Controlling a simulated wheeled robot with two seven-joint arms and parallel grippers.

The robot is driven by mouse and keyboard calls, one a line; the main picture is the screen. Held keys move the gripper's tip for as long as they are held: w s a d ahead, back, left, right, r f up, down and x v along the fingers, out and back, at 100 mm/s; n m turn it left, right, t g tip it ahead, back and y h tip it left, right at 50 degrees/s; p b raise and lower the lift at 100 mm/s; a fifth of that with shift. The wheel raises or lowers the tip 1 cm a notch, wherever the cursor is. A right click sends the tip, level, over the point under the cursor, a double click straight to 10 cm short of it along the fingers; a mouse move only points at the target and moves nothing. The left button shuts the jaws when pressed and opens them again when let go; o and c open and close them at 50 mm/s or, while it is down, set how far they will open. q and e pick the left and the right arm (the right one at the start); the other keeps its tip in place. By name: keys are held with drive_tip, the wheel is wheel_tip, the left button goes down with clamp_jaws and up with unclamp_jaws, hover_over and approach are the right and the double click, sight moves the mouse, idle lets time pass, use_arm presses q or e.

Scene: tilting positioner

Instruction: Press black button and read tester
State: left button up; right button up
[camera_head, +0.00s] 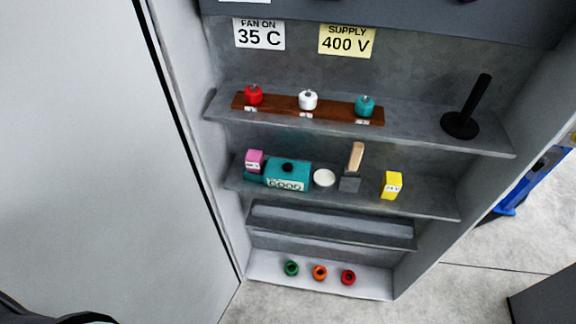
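The tester is a teal box (306,171) on the middle shelf of an open cabinet. The round black button (288,167) sits on its top. A pale label or display (286,185) is on its front face; its characters are too small to read surely. A pink block (254,157) with a pale label stands just left of the tester on a teal part. Neither gripper can be seen in the head view, and nothing touches the button.
The same shelf (430,205) holds a white round piece (324,178), a wooden-handled tool (355,158) and a yellow box (391,185). Above are a brown rack (285,110) with three knobs and a black stand (460,125). A large pale panel (90,130) fills the left.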

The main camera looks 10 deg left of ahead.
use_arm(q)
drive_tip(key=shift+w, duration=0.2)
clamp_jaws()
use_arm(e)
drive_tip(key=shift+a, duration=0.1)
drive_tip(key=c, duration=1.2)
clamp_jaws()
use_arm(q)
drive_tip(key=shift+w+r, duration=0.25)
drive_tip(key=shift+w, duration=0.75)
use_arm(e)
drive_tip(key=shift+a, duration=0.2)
